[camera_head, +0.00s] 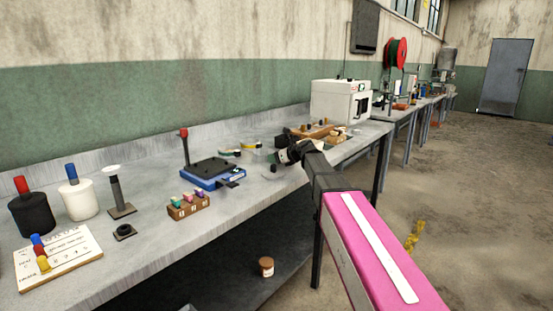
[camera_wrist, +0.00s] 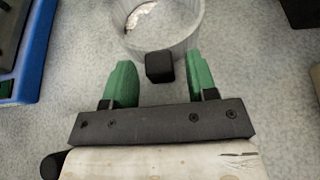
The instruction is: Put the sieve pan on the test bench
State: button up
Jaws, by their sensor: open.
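A round, pale, see-through-walled vessel with a black block-like handle, which looks like the sieve pan (camera_wrist: 188,40), stands on the test bench (camera_wrist: 235,90) at the top of the wrist view. It holds a little whitish material. My gripper (camera_wrist: 160,68) is open, its green fingers on either side of the black handle with gaps showing, not closed on it. In the head view my gripper (camera_head: 285,157) is low over the bench (camera_head: 135,240), right of the blue-based device. A small clear shape (camera_head: 270,172) beside it may be the same vessel; I cannot tell.
The blue-based device (camera_head: 213,172) with a red-knobbed post stands left of my gripper. A wooden rack (camera_head: 188,206) of coloured pieces is in front of it. A brown tray (camera_head: 313,130) and white oven (camera_head: 341,102) are behind.

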jog(key=v, duration=1.2)
jog(key=shift+r, duration=0.1)
